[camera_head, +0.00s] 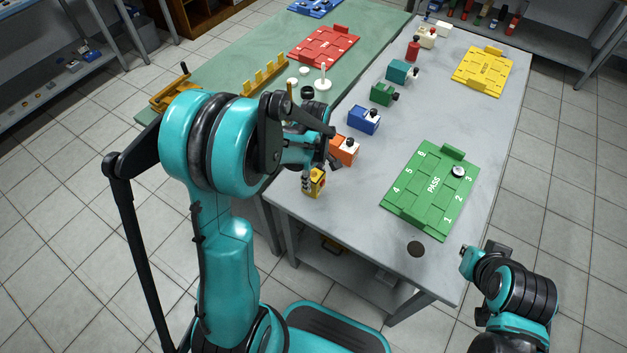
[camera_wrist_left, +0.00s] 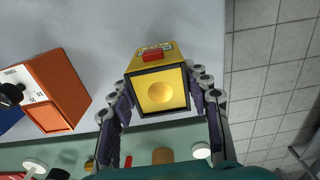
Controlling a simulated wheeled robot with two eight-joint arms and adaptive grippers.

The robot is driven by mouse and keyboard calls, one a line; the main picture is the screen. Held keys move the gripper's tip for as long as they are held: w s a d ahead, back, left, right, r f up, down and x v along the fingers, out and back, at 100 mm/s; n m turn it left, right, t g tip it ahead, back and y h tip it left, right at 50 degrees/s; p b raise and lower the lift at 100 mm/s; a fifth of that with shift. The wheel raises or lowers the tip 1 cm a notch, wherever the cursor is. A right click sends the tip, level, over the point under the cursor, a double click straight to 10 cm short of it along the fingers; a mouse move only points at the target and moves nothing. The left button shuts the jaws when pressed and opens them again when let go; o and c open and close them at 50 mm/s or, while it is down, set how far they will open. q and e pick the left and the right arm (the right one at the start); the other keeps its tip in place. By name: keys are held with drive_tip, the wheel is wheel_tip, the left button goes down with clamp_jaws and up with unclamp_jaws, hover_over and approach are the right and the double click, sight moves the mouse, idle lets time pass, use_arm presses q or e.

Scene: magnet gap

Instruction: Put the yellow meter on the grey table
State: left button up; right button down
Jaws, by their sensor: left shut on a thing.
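The yellow meter (camera_head: 315,183) is held in my left gripper (camera_head: 312,168) near the left front corner of the grey table (camera_head: 320,215). In the left wrist view the meter (camera_wrist_left: 161,92) sits between the two fingers of my left gripper (camera_wrist_left: 163,98), its square face with a round yellow disc towards the camera and a red part on top. I cannot tell whether its base touches the tabletop. My right gripper (camera_head: 480,252) is at the lower right, beyond the table's front right edge; its finger opening is unclear.
An orange meter (camera_head: 344,150) stands close behind the yellow one, and it also shows in the left wrist view (camera_wrist_left: 58,90). A blue meter (camera_head: 363,120) and several others line the table's left side. A green PASS board (camera_head: 432,190) lies to the right.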

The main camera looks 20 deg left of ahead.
use_arm(q)
drive_tip(key=shift+f, duration=0.2)
drive_tip(key=shift+f, duration=0.1)
drive_tip(key=o, duration=0.8)
drive_tip(key=shift+f, duration=0.15)
drive_tip(key=o, duration=0.5)
drive_tip(key=shift+c, duration=0.2)
drive_tip(key=shift+r, duration=0.2)
